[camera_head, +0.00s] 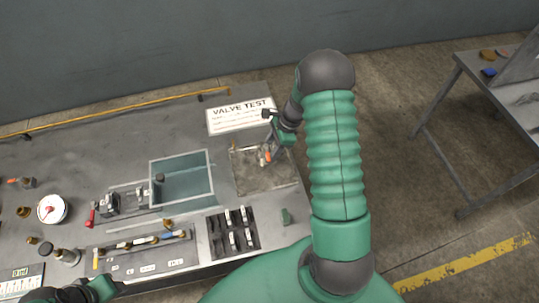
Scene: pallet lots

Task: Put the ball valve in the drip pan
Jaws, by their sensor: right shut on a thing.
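The drip pan (268,181) is a shallow, dull brown-grey tray at the right end of the bench, below the VALVE TEST sheet. My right gripper (268,151) is over the back part of the pan, shut on the ball valve (266,157). Only a small orange and pale part of the valve shows; the gripper hides the rest. I cannot tell whether the valve touches the pan floor. My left gripper (88,292) is at the lower left corner by the bench's front edge, and its fingers are not clear.
A glass-walled tank (182,180) stands left of the pan. A black holder with several pieces (232,232) and a tool tray (145,255) lie in front. A round white gauge (52,209) is at the left. Another table (500,110) stands apart at the right.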

